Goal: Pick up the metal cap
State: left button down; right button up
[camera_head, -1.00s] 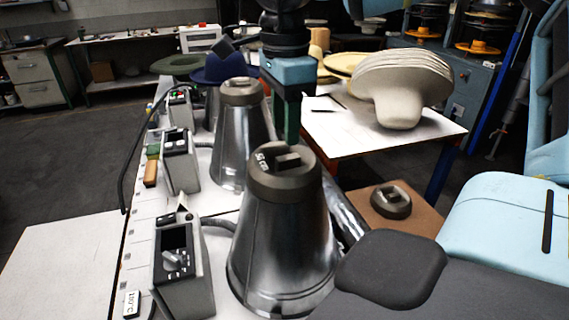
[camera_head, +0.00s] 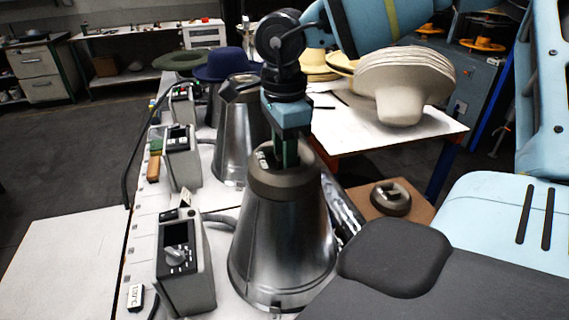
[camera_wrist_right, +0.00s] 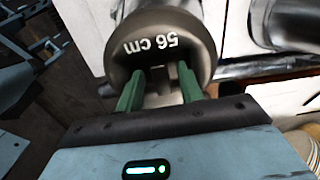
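The metal cap (camera_head: 282,182) is a dark grey disc with a raised handle on top. It sits on the nearest shiny metal cone (camera_head: 282,245). In the right wrist view the cap (camera_wrist_right: 150,28) reads "56 cm". My right gripper (camera_head: 287,158) points down onto the cap from above. Its green fingers (camera_wrist_right: 158,78) stand on either side of the raised handle, apart from each other. They hide part of the handle, and the cap still rests on the cone. My left gripper is not in view.
A second metal cone (camera_head: 240,130) stands just behind. Control boxes (camera_head: 183,255) line the white bench to the left. A similar loose cap (camera_head: 391,198) lies on a brown board at right. Stacked cream hats (camera_head: 405,85) sit on a white table at the back right.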

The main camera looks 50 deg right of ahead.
grip_shut()
jog(key=shift+w+r, duration=0.1)
dwell(1.1)
